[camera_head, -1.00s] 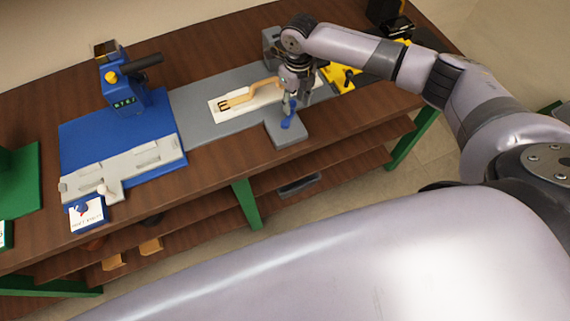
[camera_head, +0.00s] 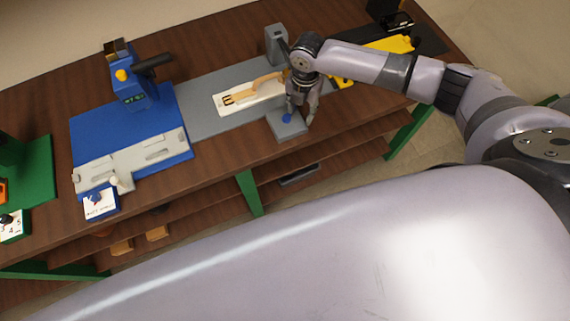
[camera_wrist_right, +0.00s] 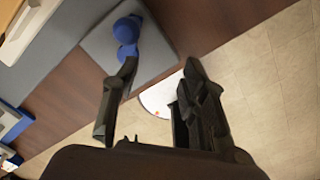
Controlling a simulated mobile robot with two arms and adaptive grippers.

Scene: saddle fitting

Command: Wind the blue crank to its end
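The blue crank (camera_head: 287,118) sits on a grey block (camera_head: 291,134) at the front edge of the workbench. In the right wrist view the crank (camera_wrist_right: 127,38) shows as two rounded blue parts on the grey block. My right gripper (camera_head: 301,118) is low over the right side of the block. In the right wrist view the gripper (camera_wrist_right: 160,72) has its fingers well apart. The tip of one finger is right by the lower blue part; I cannot tell whether they touch. Nothing shows between the fingers. My left gripper is not in view.
A white plate (camera_head: 228,104) with a tan, arm-shaped piece (camera_head: 262,84) lies on the grey rail behind the crank. A grey post (camera_head: 276,42) stands behind it. A blue station (camera_head: 131,91) with a black handle is left. Open floor lies in front of the bench.

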